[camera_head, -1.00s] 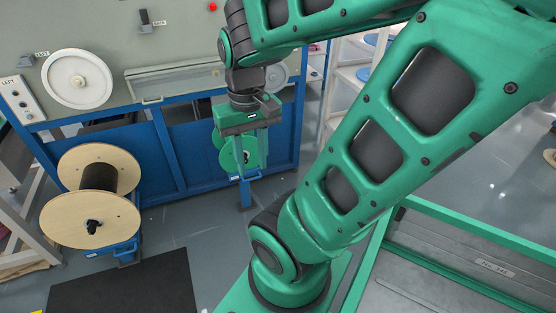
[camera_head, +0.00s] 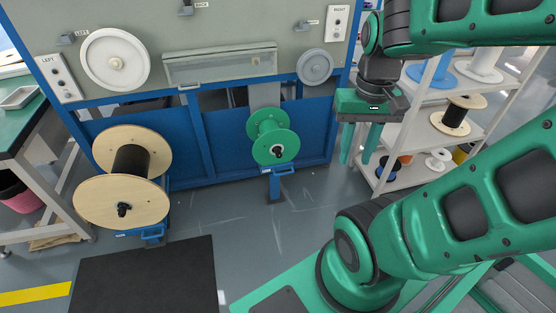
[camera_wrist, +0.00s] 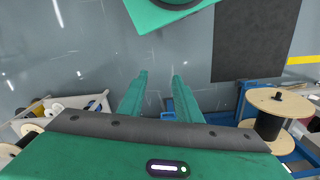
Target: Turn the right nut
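The right nut (camera_head: 277,151) is a small dark knob at the centre of the green spool (camera_head: 288,140), which sits on a blue stand in front of the machine. Nothing touches it. My gripper (camera_head: 357,160) hangs to the right of the green spool, fingers pointing down, apart from it and empty. In the wrist view my gripper's two fingers (camera_wrist: 160,82) are spread, with floor and a piece of blue frame between them. The nut cannot be made out there.
A wooden spool (camera_head: 150,201) with a black nut (camera_head: 123,209) stands on the left. A black mat (camera_head: 146,282) lies in front. A shelf (camera_head: 408,184) with spools stands close behind my gripper. The floor before the green spool is clear.

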